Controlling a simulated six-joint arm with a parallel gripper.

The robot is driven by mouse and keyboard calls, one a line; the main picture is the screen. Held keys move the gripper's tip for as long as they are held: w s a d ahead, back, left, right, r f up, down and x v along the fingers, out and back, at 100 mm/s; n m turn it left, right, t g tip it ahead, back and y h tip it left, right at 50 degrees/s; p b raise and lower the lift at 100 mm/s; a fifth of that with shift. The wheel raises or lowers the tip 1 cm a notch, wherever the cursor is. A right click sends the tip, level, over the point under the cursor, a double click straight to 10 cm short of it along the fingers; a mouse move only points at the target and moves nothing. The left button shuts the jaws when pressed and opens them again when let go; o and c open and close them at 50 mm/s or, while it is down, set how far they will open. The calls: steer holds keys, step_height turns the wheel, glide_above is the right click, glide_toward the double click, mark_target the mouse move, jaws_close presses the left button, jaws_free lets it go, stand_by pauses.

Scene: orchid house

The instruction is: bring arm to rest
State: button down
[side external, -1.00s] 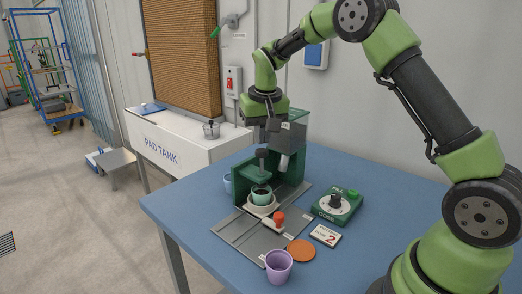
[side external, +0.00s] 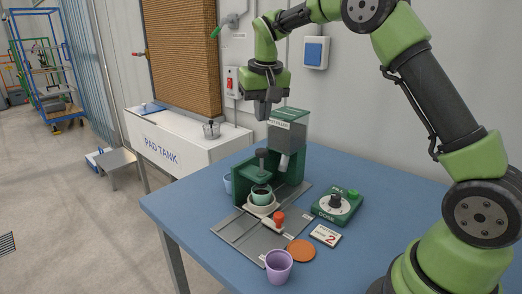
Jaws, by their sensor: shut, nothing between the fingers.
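My gripper (side external: 262,112) is shut and empty. It hangs fingers down in the air, above and a little left of the top of a green and grey pot-filling machine (side external: 288,130). My arm bends over from its base at the right of the blue table. A pale green pot (side external: 260,194) with dark contents stands on a white holder (side external: 262,206) in the machine's front. A dark plunger (side external: 262,158) is above the pot.
On the blue table (side external: 370,180) are a green dial box (side external: 337,206), a card with a red 2 (side external: 325,236), an orange disc (side external: 301,250), a purple cup (side external: 279,266) and a red-knobbed slider (side external: 279,220). A light blue cup (side external: 228,184) is partly hidden. The white pad tank (side external: 180,142) stands behind.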

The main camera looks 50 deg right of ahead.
steer(key=s+a+r+n+t+y, duration=0.1)
steer(key=s+a+r+t, duration=0.1)
steer(key=s+a+r, duration=0.35)
steer(key=s+a+r+t, duration=0.1)
steer(key=s+a+r, duration=0.15)
steer(key=s, duration=0.55)
steer(key=s+a+f+n+t+y, duration=0.1)
steer(key=s+a+f+t+y, duration=0.1)
steer(key=s, duration=1)
steer(key=shift+a, duration=0.55)
